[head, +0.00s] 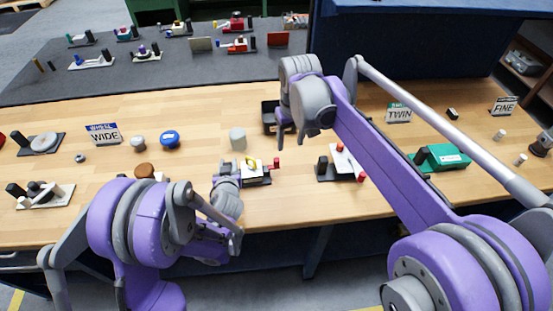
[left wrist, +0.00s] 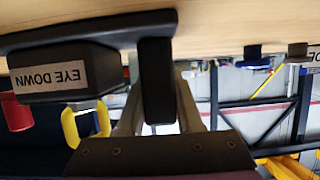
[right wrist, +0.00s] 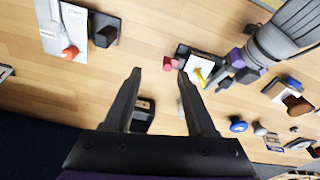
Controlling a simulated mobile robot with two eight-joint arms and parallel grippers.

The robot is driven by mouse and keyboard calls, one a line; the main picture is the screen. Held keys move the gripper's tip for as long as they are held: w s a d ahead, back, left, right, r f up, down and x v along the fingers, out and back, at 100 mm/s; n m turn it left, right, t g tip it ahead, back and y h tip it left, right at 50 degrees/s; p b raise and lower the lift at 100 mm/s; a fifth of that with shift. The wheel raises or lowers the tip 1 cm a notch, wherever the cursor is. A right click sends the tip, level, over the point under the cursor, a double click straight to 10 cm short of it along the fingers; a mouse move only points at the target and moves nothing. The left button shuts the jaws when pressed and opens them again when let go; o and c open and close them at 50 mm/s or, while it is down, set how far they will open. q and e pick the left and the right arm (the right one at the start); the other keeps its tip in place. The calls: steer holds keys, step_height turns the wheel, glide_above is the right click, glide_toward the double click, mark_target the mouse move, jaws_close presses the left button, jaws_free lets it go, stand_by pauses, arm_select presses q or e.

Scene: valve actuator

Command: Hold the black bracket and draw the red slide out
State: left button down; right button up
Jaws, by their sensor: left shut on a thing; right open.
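The device has a black housing with a label reading EYE DOWN, seen upside down in the left wrist view (left wrist: 70,75). Its upright black bracket (left wrist: 157,80) stands between my left gripper's fingers, and my left gripper (head: 236,172) is shut on it. A yellow eye (left wrist: 88,122) sits beside the housing, and the red slide's end (left wrist: 15,113) sticks out at its far end. The red end also shows in the head view (head: 276,163). My right gripper (right wrist: 160,73) is open and empty above the table; the red end lies below, near its right fingertip in the picture, apart from it.
Another fixture with red knobs (head: 342,160) stands to the right. A black bin (head: 270,117) is behind, partly hidden by my right arm. Table between the two fixtures is clear.

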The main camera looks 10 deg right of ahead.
mark_target(277, 160)
steer(key=w+a+f+g, duration=0.1)
steer(key=w+a+f, duration=0.15)
steer(key=w, duration=0.25)
steer(key=shift+n, duration=0.4)
steer(key=f, duration=1.1)
steer(key=shift+s+a+f, duration=0.15)
steer(key=shift+a+f, duration=0.1)
steer(key=shift+a, duration=0.1)
jaws_close()
stand_by(0.4)
